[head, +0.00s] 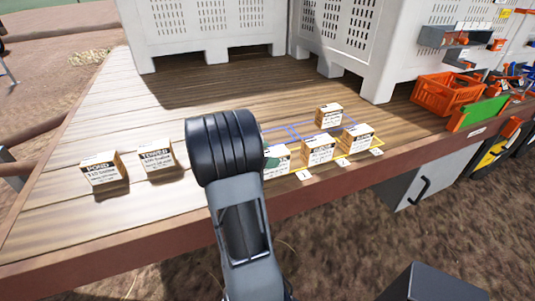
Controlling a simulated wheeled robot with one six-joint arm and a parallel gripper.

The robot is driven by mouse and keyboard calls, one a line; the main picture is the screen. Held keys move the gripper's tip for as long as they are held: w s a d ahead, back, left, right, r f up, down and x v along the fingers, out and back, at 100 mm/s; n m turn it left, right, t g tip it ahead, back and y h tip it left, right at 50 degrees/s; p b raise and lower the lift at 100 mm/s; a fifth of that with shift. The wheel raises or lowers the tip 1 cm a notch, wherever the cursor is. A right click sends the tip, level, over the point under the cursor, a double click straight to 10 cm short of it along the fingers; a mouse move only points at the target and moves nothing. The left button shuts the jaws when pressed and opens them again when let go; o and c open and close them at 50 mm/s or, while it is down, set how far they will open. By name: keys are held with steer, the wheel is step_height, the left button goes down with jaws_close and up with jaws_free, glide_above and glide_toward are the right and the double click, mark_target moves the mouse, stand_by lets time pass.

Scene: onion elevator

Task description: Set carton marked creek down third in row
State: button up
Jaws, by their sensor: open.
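Several small tan cartons with white labels stand on a wooden deck. One reads POND (102,172) and one reads TOWER (157,161), both apart at the left. A partly hidden carton with a green patch (279,159), a middle carton (318,151) and a right carton (357,139) stand in a front row. Another carton (329,116) stands behind that row. I cannot read CREEK on any label; these names are too small or covered. My arm covers part of the row's left end. My gripper's fingers do not show.
Small white number tags (342,163) lie along the row's front edge, beside yellow and blue lines. White slotted bins (205,28) stand behind. An orange crate (446,93) and a green panel (483,112) are at right. Bare boards lie left and behind.

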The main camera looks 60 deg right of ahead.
steer(key=shift+r, duration=0.3)
steer(key=shift+w+a, duration=0.25)
steer(key=shift+a, duration=0.05)
steer(key=b+v, duration=0.1)
steer(key=v, duration=1)
steer(key=s+a+f+m+t+y, duration=0.1)
steer(key=a+m+t+y, duration=0.4)
steer(key=a, duration=0.9)
steer(key=s+a+f+m+t+y, duration=0.1)
steer(key=a+m+t+y, duration=0.4)
steer(key=a, duration=1)
steer(key=shift+s+a+f+m+t+y, duration=0.2)
steer(key=shift+s+m+t+y, duration=0.25)
steer(key=shift+s+t, duration=0.6)
